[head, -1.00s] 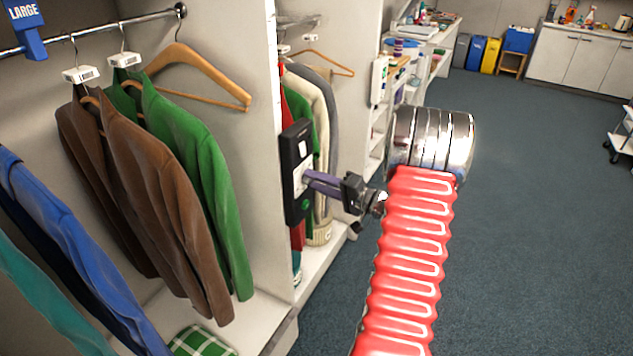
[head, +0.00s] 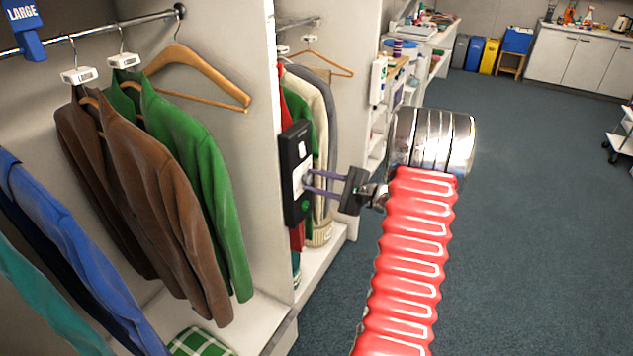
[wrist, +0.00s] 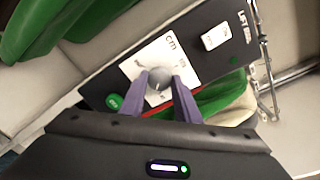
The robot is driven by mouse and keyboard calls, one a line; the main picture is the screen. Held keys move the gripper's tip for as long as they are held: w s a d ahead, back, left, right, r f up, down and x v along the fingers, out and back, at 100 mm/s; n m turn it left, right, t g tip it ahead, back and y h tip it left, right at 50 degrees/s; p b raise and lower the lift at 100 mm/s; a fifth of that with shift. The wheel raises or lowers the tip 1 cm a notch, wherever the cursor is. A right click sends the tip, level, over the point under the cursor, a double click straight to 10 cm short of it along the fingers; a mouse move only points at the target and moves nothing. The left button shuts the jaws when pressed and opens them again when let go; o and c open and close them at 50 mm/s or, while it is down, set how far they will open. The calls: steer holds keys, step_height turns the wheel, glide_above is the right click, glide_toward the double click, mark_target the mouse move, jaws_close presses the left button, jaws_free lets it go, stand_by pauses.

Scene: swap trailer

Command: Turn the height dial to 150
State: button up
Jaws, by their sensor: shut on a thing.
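A black control panel (head: 296,140) is fixed to the end of the white wardrobe partition. In the wrist view the panel (wrist: 203,62) is tilted and carries a white scale plate (wrist: 138,62) marked "cm". A round grey dial (wrist: 158,81) sits in the middle of that plate. My gripper (head: 307,181) reaches the panel from the right. Its two purple fingers are on either side of the dial in the wrist view (wrist: 160,84), shut on it. The scale numbers are too small and blurred to read, so the dial's setting cannot be told.
The panel also has a white rocker switch (wrist: 215,37) and a green button (wrist: 115,101). Brown jackets (head: 150,190) and a green jacket (head: 205,165) hang left of the partition. More clothes hang behind it. The blue-grey floor (head: 530,200) on the right is clear.

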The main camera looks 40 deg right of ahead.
steer(key=shift+d+f+m+y, duration=0.1)
steer(key=shift+f+m+y, duration=0.1)
steer(key=shift+m, duration=1.6)
steer(key=shift+d+f+m+y, duration=0.1)
steer(key=shift+m+y, duration=0.1)
steer(key=shift+m, duration=1.6)
steer(key=shift+r, duration=0.1)
steer(key=o, duration=1)
steer(key=shift+a+r, duration=0.1)
steer(key=shift+o, duration=0.2)
steer(key=shift+s, duration=0.1)
steer(key=v, duration=1.3)
steer(key=shift+s, duration=0.25)
